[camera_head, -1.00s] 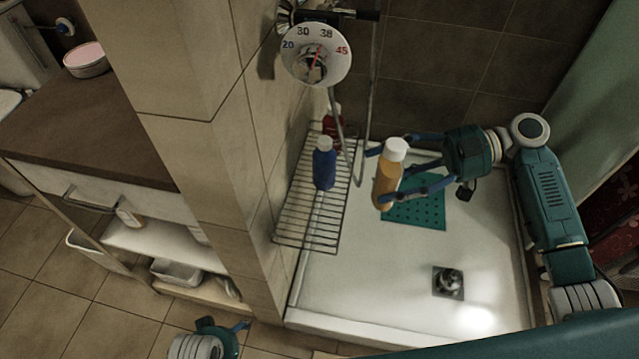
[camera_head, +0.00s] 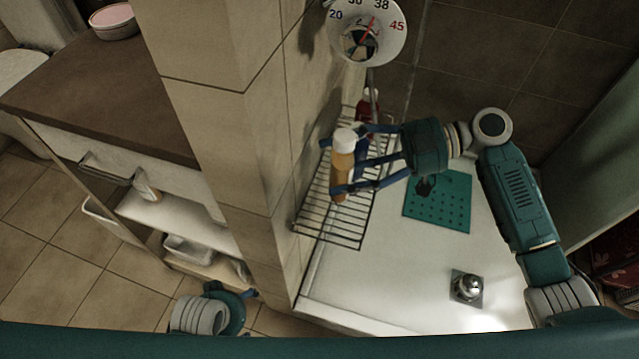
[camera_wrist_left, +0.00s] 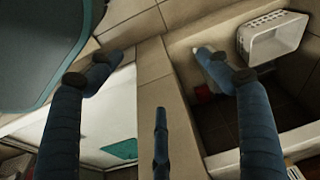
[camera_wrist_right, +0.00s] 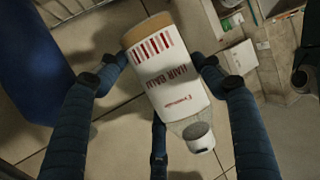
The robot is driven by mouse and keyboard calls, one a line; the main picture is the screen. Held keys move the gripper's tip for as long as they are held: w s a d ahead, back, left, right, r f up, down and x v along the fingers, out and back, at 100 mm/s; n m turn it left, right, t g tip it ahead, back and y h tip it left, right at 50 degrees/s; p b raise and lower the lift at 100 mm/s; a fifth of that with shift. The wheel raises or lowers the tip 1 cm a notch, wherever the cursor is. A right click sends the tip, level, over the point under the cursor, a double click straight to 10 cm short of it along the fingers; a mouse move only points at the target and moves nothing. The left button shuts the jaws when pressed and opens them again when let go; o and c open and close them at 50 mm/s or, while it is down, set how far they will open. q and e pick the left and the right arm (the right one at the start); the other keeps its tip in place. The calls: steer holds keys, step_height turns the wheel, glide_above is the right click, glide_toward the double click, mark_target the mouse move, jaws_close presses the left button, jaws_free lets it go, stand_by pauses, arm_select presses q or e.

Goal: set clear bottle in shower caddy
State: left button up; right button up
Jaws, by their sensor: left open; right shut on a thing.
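The clear bottle, with amber contents and a white cap (camera_head: 341,158), is held upright in my right gripper (camera_head: 334,167). The right wrist view shows its white "HAIR BALM" label (camera_wrist_right: 172,77) between the two fingers. The shower caddy is a wire rack (camera_head: 335,228) along the tiled wall. The bottle overlaps the caddy in the head view and appears above it; the exact gap cannot be told. My left gripper (camera_head: 243,292) is low by the floor, open and empty, and its spread fingers show in the left wrist view (camera_wrist_left: 160,75).
A red bottle (camera_head: 368,104) stands at the caddy's far end. A blue bottle (camera_wrist_right: 32,65) shows in the right wrist view, left of the held bottle. The tiled wall corner (camera_head: 238,140) borders the caddy. A teal mat (camera_head: 450,205) lies in the shower tray.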

steer(key=a+f, duration=0.1)
steer(key=f, duration=0.1)
steer(key=a+f, duration=0.1)
steer(key=f, duration=0.1)
steer(key=shift+s+a, duration=0.1)
steer(key=shift+a, duration=0.25)
step_height(320, 180, down, 3)
steer(key=shift+a+b, duration=0.1)
steer(key=shift+b, duration=0.4)
arm_select(q)
steer(key=r, duration=0.3)
steer(key=shift+w+d, duration=0.15)
steer(key=shift+d, duration=0.1)
steer(key=shift+a, duration=0.1)
steer(key=shift+a+r, duration=0.4)
steer(key=shift+r, duration=0.1)
arm_select(e)
steer(key=shift+f, duration=0.2)
